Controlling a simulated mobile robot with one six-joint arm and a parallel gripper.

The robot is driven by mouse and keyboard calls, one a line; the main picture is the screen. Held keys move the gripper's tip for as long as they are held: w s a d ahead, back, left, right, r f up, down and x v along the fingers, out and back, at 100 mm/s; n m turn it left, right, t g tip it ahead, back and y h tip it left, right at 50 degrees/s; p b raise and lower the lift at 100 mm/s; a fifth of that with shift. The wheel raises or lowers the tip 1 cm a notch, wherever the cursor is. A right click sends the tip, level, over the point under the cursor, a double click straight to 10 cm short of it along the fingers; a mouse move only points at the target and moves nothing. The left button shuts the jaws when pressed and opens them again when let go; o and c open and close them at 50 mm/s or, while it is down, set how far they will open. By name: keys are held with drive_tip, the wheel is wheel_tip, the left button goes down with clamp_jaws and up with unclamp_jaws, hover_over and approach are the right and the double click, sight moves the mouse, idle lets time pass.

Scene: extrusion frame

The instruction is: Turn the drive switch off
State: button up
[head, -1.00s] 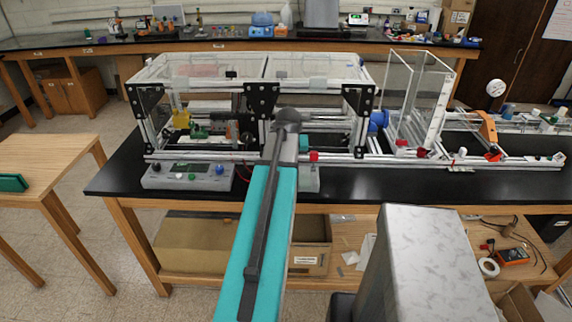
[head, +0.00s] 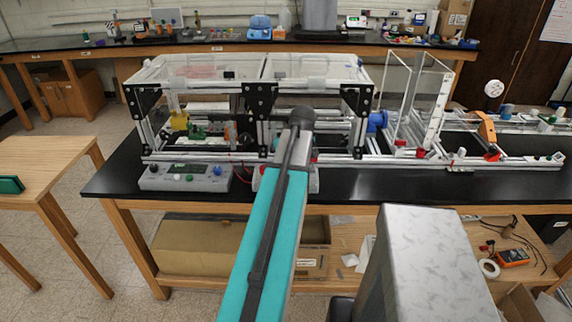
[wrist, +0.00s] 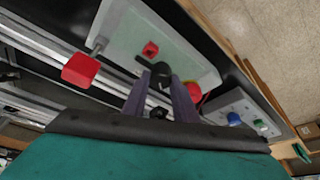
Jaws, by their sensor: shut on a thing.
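A pale box (wrist: 150,42) in the wrist view carries a small red part (wrist: 150,49) and a black switch knob (wrist: 161,72), which I take as the drive switch. My gripper (wrist: 168,84) is over this box, with its fingers shut on the black knob. The fingers cover part of the knob, so its setting cannot be read. Another red part (wrist: 193,93) shows partly behind the right finger. In the head view my arm hides the gripper and most of the box; a strip of the box (head: 314,183) shows to the right of the arm.
A red block (wrist: 81,69) on a metal stem is close to the left of my gripper. A grey control box (head: 186,177) with blue and green knobs stands nearby on the black bench (head: 420,182). The extrusion frame (head: 205,157) rises behind.

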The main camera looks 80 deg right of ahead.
drive_tip(key=shift+s+f, duration=0.1)
drive_tip(key=shift+s, duration=0.1)
drive_tip(key=o, duration=1)
drive_tip(key=shift+d, duration=0.1)
drive_tip(key=shift+o, duration=0.2)
drive_tip(key=shift+w, duration=0.1)
drive_tip(key=shift+r, duration=0.2)
drive_tip(key=shift+r, duration=0.2)
drive_tip(key=b+v, duration=0.3)
drive_tip(key=v, duration=1)
drive_tip(key=shift+a, duration=0.25)
